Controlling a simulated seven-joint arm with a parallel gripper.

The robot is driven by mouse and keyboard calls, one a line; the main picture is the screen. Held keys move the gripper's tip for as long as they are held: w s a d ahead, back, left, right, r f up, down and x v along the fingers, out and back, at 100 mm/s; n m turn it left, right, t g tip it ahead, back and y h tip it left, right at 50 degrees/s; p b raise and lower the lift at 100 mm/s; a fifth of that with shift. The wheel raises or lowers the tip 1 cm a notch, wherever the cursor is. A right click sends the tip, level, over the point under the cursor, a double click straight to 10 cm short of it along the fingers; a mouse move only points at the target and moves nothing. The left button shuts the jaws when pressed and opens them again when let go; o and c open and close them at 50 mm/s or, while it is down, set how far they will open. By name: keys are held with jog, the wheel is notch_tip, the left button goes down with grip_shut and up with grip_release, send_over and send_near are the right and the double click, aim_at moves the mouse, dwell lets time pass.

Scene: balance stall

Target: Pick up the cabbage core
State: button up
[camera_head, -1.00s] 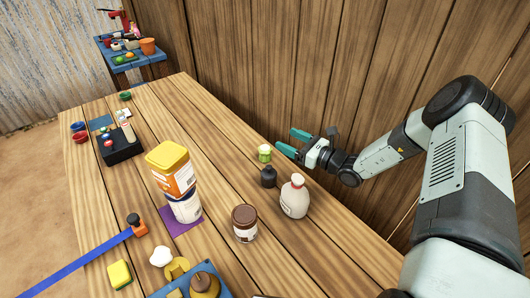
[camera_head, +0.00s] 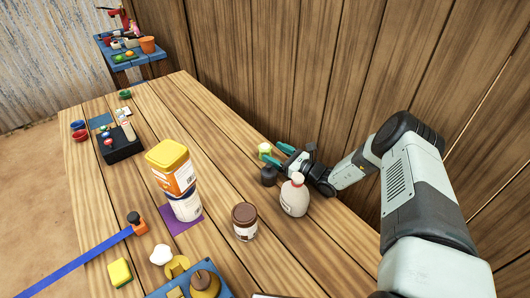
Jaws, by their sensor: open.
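The cabbage core (camera_head: 264,149), a small pale green and whitish piece, stands on the wooden table (camera_head: 235,130) near the wall. My gripper (camera_head: 275,154) is open, with teal fingers low beside the core, to its right. One fingertip is just below the core in the picture and the other is to its right. I cannot tell whether the fingers touch it. Its lower part is partly hidden.
A dark bottle (camera_head: 269,176) and a white bottle with a reddish cap (camera_head: 294,196) stand close in front of my gripper. A brown-lidded jar (camera_head: 245,221) and stacked tubs (camera_head: 174,172) are farther left. The wooden wall (camera_head: 300,80) rises close behind. The table beyond the core is clear.

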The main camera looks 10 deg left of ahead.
jog(key=shift+x, duration=1.15)
jog(key=c, duration=1.1)
jog(key=shift+r, duration=0.1)
jog(key=shift+c, duration=0.2)
